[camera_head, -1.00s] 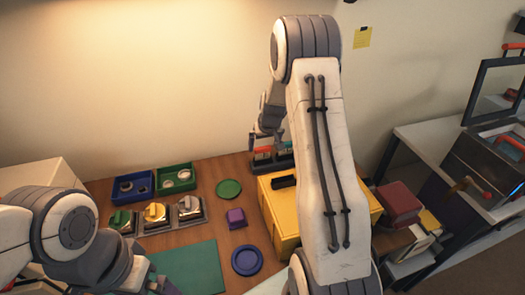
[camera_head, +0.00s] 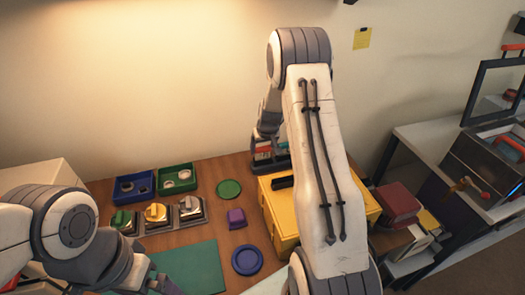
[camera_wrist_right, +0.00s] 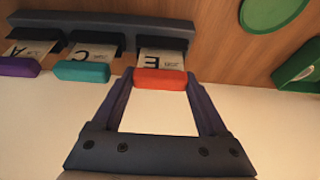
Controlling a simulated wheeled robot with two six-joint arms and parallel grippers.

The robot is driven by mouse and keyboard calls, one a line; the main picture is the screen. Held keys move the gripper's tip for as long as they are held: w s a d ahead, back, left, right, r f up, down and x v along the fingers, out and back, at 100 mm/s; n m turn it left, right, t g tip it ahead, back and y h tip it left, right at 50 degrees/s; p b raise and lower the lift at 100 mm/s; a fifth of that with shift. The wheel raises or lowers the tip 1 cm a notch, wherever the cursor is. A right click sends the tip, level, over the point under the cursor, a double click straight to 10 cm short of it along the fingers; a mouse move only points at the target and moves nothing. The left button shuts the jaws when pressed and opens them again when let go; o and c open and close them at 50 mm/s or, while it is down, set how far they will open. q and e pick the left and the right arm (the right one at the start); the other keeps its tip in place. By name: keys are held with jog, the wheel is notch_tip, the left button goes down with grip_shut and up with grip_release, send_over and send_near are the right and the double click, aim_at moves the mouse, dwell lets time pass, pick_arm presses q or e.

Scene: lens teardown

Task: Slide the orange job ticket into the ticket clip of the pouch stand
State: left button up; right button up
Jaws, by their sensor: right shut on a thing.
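The orange job ticket (camera_wrist_right: 160,79) has a thick orange-red grip bar and a pale card marked E. My right gripper (camera_wrist_right: 159,88) is shut on the bar, one finger at each end. The card's far end reaches the dark opening of the rightmost holder on the pouch stand (camera_wrist_right: 100,25); how deep it sits is hidden. In the head view the stand (camera_head: 262,168) is mostly hidden behind my right arm, near the wall. My left gripper (camera_head: 165,286) is at the bottom edge, partly cut off; its jaws are unclear.
A purple-barred card A (camera_wrist_right: 20,66) and a teal-barred card C (camera_wrist_right: 82,72) sit left of the orange one. A yellow case (camera_head: 282,218) stands in front of the stand. A green disc (camera_head: 229,189) lies to the left, with bare wood around it.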

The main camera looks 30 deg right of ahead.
notch_tip(320, 180, up, 10)
jog(key=shift+f+b, duration=0.15)
jog(key=shift+b, duration=0.5)
notch_tip(320, 180, up, 5)
jog(key=p, duration=0.4)
send_over(263, 147)
jog(key=shift+a, duration=0.1)
